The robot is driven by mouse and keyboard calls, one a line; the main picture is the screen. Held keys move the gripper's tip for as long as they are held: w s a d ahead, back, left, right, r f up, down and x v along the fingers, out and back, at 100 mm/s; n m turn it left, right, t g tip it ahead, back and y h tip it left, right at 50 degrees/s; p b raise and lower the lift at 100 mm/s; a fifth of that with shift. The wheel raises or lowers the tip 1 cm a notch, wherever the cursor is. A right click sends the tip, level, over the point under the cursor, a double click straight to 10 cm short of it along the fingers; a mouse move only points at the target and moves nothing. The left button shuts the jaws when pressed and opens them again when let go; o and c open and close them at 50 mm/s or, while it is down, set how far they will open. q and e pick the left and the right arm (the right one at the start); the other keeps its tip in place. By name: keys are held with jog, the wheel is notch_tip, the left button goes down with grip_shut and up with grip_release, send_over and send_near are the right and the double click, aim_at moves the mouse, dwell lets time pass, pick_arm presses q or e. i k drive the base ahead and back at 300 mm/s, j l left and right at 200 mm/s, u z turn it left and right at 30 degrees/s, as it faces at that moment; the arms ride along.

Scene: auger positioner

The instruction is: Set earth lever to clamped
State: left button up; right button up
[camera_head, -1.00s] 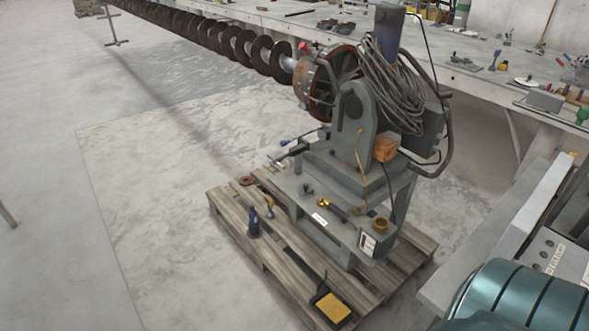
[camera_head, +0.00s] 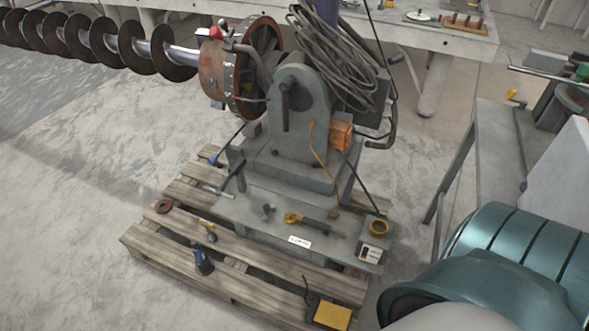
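The grey positioner (camera_head: 300,115) stands on a wooden pallet (camera_head: 160,245), with its round rusty chuck (camera_head: 232,75) holding the long auger (camera_head: 130,42). On the positioner's base plate lies a yellow-brass lever or clamp (camera_head: 295,218), beside a white label (camera_head: 299,242). I cannot tell for sure that it is the earth lever, or whether it is clamped. A brass ring (camera_head: 378,227) sits at the plate's right corner. A blue-tipped lever (camera_head: 214,158) sticks out at the base's left. Neither of my grippers is in view.
On the pallet are a blue tool (camera_head: 202,262), a yellow-handled tool (camera_head: 208,228), a reddish ring (camera_head: 163,206) and a yellow pedal (camera_head: 332,315). Coiled cable (camera_head: 340,60) hangs on the positioner. A grey bench (camera_head: 490,165) stands at right. The left floor is clear.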

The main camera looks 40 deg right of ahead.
aim_at(268, 209)
jog(key=i+j+z, duration=0.1)
jog(key=i+z, duration=0.35)
jog(key=i+j+z, duration=0.2)
jog(key=i+z, duration=0.25)
jog(key=k, duration=0.05)
